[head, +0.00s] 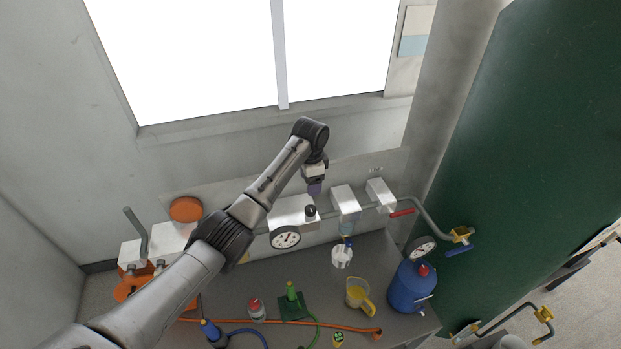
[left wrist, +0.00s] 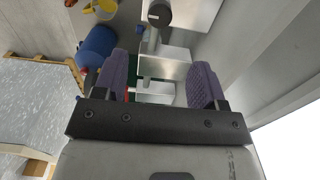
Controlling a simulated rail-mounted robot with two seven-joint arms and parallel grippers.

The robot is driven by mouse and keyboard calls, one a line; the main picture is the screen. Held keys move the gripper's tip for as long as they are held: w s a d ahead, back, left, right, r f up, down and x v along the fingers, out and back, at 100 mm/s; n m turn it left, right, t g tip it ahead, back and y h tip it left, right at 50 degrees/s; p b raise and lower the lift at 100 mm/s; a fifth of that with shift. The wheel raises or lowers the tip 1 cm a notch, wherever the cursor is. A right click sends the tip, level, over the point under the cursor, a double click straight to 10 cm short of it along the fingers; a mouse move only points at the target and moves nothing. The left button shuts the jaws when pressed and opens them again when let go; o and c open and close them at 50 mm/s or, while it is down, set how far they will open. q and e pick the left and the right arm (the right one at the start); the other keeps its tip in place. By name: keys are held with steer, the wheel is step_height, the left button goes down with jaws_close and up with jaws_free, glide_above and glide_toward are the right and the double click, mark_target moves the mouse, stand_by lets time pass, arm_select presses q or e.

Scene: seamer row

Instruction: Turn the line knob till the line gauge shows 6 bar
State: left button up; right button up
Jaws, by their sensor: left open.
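The line knob (head: 310,211) is a small black knob on top of a pale box on the wall pipe. The line gauge (head: 285,237) is a round white dial just left of and below it; its needle is too small to read. My left gripper (head: 315,188) points down just above the knob in the head view, apart from it. In the left wrist view the purple fingers of my left gripper (left wrist: 160,78) are spread with nothing held, and a black round knob (left wrist: 159,13) lies beyond them at the top. My right gripper does not show.
Pale boxes (head: 345,200) follow along the pipe to a red lever (head: 402,212). A blue tank (head: 408,287) stands at the bench's right end with a second gauge (head: 423,247) behind. A yellow jug (head: 358,293) and an orange hose (head: 340,329) are on the bench.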

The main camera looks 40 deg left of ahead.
arm_select(q)
steer(key=shift+r, duration=1.1)
